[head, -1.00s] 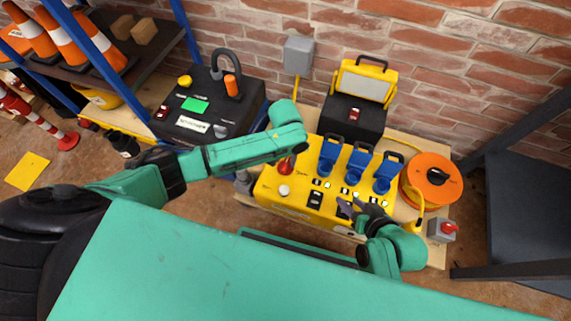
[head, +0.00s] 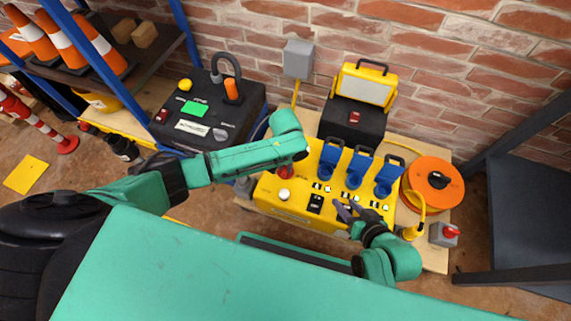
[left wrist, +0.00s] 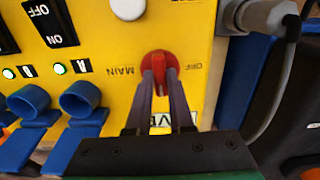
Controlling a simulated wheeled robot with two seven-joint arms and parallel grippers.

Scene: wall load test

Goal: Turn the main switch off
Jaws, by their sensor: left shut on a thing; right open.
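The red main switch (left wrist: 160,68) sits on the yellow panel (left wrist: 115,100), between the upside-down words MAIN and OFF in the left wrist view. My left gripper (left wrist: 160,82) is shut on it, one dark finger on each side. In the head view a bit of the red switch (head: 285,172) shows below the end of my left arm, which hides the left fingers. The switch's exact turn angle is hard to tell. My right gripper (head: 350,212) is open and empty over the front right of the panel.
A black case (head: 208,110) stands left, an orange reel (head: 432,182) right, and a work lamp (head: 364,85) behind.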

